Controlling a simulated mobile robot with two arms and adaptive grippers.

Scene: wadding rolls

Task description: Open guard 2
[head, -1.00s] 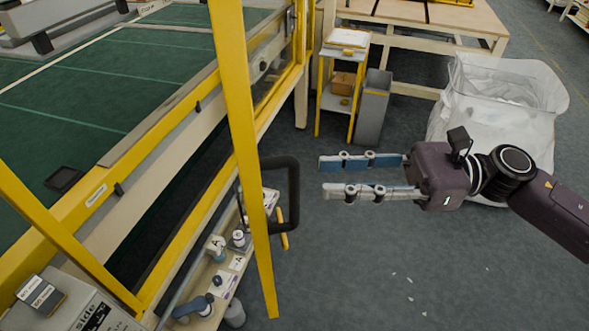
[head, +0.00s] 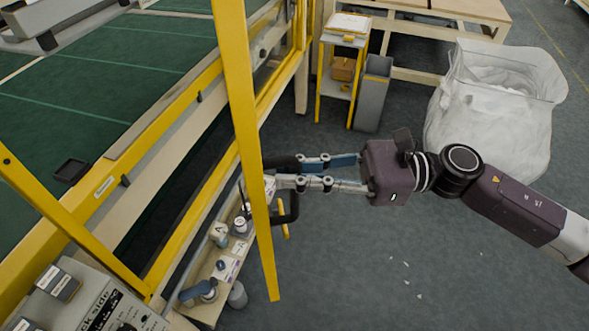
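A tall yellow guard post (head: 247,150) stands near the middle of the head view, almost upright. A black U-shaped handle (head: 291,210) sticks out from its right side. My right gripper (head: 279,172) points left and has its fingertips at the upper part of this handle. The lower finger crosses in front of the handle's upright bar and hides part of it. A narrow gap shows between the two fingers. I cannot tell whether they grip the handle. No guard number is readable. My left gripper is not in view.
A control box (head: 95,300) and a low shelf with bottles (head: 240,224) are at the lower left. The green machine bed (head: 115,85) lies behind the post. A grey bin (head: 373,95) and a white bag (head: 495,120) stand behind.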

